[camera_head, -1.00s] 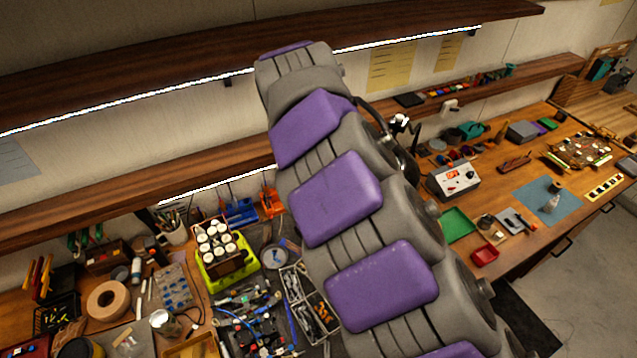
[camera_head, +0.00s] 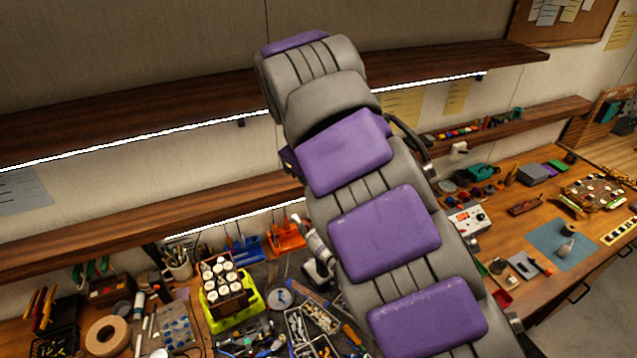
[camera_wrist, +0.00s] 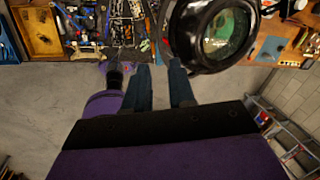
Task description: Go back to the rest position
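My arm rises through the middle of the head view and hides part of the bench and shelves. My gripper is out of sight in the head view. In the wrist view my gripper (camera_wrist: 160,72) shows two dark fingers standing apart with a gap between them. Nothing shows in the gap, so it is open and empty. The fingers lie over bare grey floor (camera_wrist: 50,110), just short of the bench edge in the picture.
A black-rimmed round lens (camera_wrist: 222,32) is close right of the fingertips. A wooden bench (camera_head: 510,225) carries tools, a yellow-green bottle carrier (camera_head: 245,310) and a blue mat (camera_head: 560,243). Dark shelves (camera_head: 130,125) run behind my arm. A ladder (camera_wrist: 295,140) stands lower right in the wrist view.

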